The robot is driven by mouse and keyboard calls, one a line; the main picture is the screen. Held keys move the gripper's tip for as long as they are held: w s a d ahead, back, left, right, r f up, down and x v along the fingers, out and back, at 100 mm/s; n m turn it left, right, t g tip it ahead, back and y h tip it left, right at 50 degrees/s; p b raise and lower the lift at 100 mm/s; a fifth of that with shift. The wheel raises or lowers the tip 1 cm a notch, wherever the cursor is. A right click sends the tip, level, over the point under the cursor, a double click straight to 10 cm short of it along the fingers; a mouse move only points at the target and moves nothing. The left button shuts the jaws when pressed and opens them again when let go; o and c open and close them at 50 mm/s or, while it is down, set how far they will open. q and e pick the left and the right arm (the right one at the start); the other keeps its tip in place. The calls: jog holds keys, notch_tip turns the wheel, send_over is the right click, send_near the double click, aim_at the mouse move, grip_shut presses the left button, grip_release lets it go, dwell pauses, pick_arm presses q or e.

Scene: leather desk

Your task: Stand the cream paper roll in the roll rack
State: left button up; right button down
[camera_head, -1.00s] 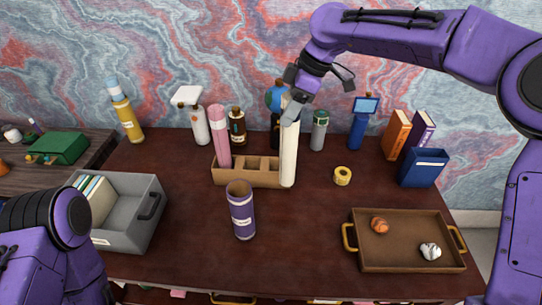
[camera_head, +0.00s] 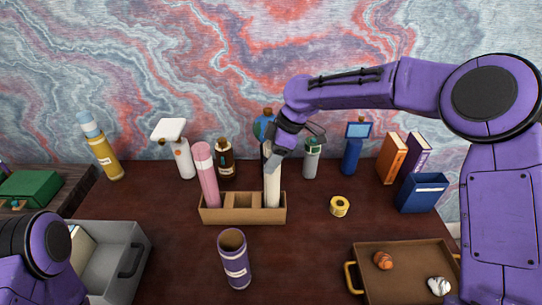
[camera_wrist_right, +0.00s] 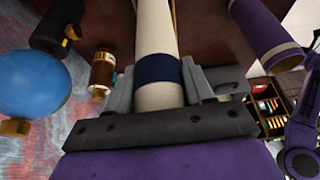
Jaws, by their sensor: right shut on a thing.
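The cream paper roll (camera_head: 272,188) stands near upright at the right end of the brown roll rack (camera_head: 243,216). Its lower end is hidden behind the rack's front wall and appears to be inside the right compartment; whether it touches the bottom cannot be seen. My right gripper (camera_head: 271,152) is shut on the roll's upper part. In the right wrist view the cream roll (camera_wrist_right: 155,30) has a dark blue band (camera_wrist_right: 158,68) and lies between the fingers (camera_wrist_right: 160,88). A pink roll (camera_head: 206,178) leans in the rack's left compartment. My left gripper is out of view.
A purple roll (camera_head: 235,262) stands in front of the rack. Bottles stand behind, including a brown one (camera_head: 225,160). Yellow tape (camera_head: 340,206) lies to the right, a tray (camera_head: 400,255) at front right, and a grey bin (camera_head: 125,240) at front left.

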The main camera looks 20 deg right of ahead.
jog(key=shift+w+f, duration=0.25)
jog(key=shift+w, duration=0.5)
jog(key=c, duration=0.8)
grip_release()
jog(key=shift+r, duration=0.15)
jog(key=shift+c, duration=0.2)
jog(key=o, duration=0.4)
jog(key=shift+s+a+r, duration=0.1)
jog(key=shift+s+r, duration=0.15)
jog(key=shift+s, duration=0.2)
jog(key=shift+s+a+r, duration=0.1)
jog(key=shift+s+r, duration=0.15)
jog(key=shift+s, duration=0.2)
jog(key=r, duration=0.1)
jog(key=d+r, duration=0.1)
jog(key=r, duration=0.1)
jog(key=shift+w+d+b, duration=0.25)
jog(key=shift+w+b, duration=0.05)
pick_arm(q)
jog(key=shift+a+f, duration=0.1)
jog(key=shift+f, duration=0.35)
pick_arm(e)
jog(key=v, duration=0.8)
jog(key=shift+s+r, duration=0.2)
jog(key=shift+s, duration=0.1)
